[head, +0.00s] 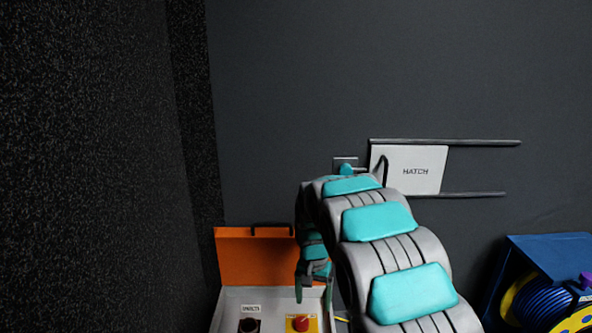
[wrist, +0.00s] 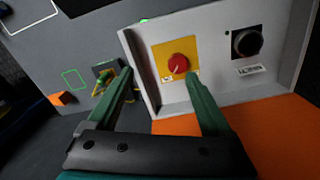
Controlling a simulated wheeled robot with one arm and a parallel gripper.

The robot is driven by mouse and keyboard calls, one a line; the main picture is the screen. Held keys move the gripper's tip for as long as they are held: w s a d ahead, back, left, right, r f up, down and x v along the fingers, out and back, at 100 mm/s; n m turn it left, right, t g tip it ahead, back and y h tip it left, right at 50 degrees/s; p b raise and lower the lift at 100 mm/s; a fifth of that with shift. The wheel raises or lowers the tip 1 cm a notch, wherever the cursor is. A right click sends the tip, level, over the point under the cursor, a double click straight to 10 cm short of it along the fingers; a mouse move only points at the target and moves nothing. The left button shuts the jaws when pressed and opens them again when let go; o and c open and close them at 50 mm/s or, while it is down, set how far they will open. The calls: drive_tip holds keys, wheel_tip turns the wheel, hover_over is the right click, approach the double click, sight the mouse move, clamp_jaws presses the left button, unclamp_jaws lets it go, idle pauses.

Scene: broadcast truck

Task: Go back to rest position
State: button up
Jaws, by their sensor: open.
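My gripper (head: 314,287) hangs from the bent arm in front of the grey box with the orange lid. In the wrist view its two green fingers (wrist: 159,82) are spread apart with nothing between them. The red button (wrist: 179,64) on its yellow plate is beyond the fingertips, and I cannot tell how far. The black knob (wrist: 246,42) is to the right of the button in that view. In the head view the red button (head: 300,323) and black knob (head: 249,325) show at the bottom edge.
The orange lid (head: 255,255) stands open. A white hatch panel (head: 415,172) sits between two rails on the dark wall, partly behind my arm. A blue crate (head: 552,252) with a cable reel (head: 545,303) is at the lower right. A speckled black wall (head: 90,160) is at left.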

drive_tip(key=s+d+r+n+p, duration=0.1)
drive_tip(key=s+d+r, duration=0.3)
drive_tip(key=s, duration=0.5)
drive_tip(key=s+d+r+n+g+p, duration=0.1)
drive_tip(key=s+d+r, duration=0.1)
drive_tip(key=s+r, duration=0.6)
drive_tip(key=s+d+r+p, duration=0.1)
drive_tip(key=s+d+r, duration=0.25)
drive_tip(key=s, duration=0.75)
drive_tip(key=s+r+n+p, duration=0.1)
drive_tip(key=s+n, duration=0.1)
drive_tip(key=s, duration=1.1)
drive_tip(key=shift+s+d+g+p, duration=0.2)
drive_tip(key=shift+d+g+p, duration=0.1)
drive_tip(key=shift+d, duration=0.1)
